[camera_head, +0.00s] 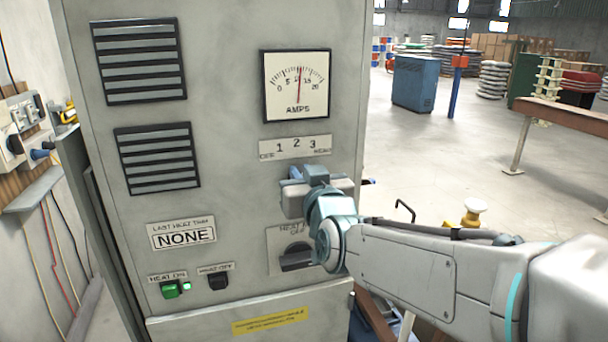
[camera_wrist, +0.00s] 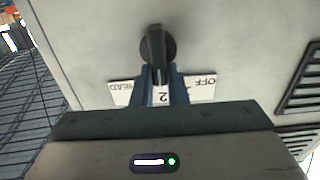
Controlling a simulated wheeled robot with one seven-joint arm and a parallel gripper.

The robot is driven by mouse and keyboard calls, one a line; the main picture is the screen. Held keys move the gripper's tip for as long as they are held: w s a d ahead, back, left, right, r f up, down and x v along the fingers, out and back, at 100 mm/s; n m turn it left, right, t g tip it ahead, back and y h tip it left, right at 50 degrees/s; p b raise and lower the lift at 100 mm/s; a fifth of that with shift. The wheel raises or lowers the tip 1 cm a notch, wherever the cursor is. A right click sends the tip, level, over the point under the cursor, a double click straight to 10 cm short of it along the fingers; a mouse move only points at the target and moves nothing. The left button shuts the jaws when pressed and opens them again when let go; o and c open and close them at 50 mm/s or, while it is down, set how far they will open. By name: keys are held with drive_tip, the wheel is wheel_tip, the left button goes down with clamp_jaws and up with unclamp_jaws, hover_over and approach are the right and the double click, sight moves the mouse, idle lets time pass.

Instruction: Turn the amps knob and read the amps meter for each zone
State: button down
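The amps meter (camera_head: 285,103) is on the grey cabinet front in the head view. Its needle stands just right of centre, between 5 and 15, and hides the middle number. Below it is the zone plate (camera_head: 295,147), marked OFF, 1, 2, 3 and HEAD. In the wrist view the black amps knob (camera_wrist: 156,45) points down at the 2 on the inverted plate (camera_wrist: 201,89). My gripper (camera_wrist: 161,78) has its blue fingers on either side of the knob's lower end. Whether both fingers touch it is unclear. In the head view my gripper (camera_head: 303,176) covers the knob.
A second dark knob (camera_head: 296,257) sits below, partly behind my wrist. A NONE display (camera_head: 185,236), a green button (camera_head: 170,290) and a black button (camera_head: 218,281) are at lower left. Vents (camera_head: 140,60) fill the upper left.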

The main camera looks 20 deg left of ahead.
drive_tip(key=shift+d+f+m+b, duration=0.15)
drive_tip(key=shift+m+b, duration=0.15)
drive_tip(key=shift+b, duration=0.45)
drive_tip(key=shift+w+d+f+m+b, duration=0.15)
drive_tip(key=shift+m+b, duration=0.9)
drive_tip(key=shift+b, duration=0.75)
drive_tip(key=shift+w+d+r+m+b, duration=0.1)
drive_tip(key=shift+m+b, duration=0.9)
drive_tip(key=shift+b, duration=0.85)
drive_tip(key=shift+w+d+f+m+b, duration=0.15)
drive_tip(key=shift+m+b, duration=0.9)
drive_tip(key=shift+b, duration=0.75)
drive_tip(key=shift+s+r, duration=0.1)
drive_tip(key=shift+r, duration=0.05)
drive_tip(key=c, duration=1.4)
unclamp_jaws()
drive_tip(key=shift+c, duration=0.2)
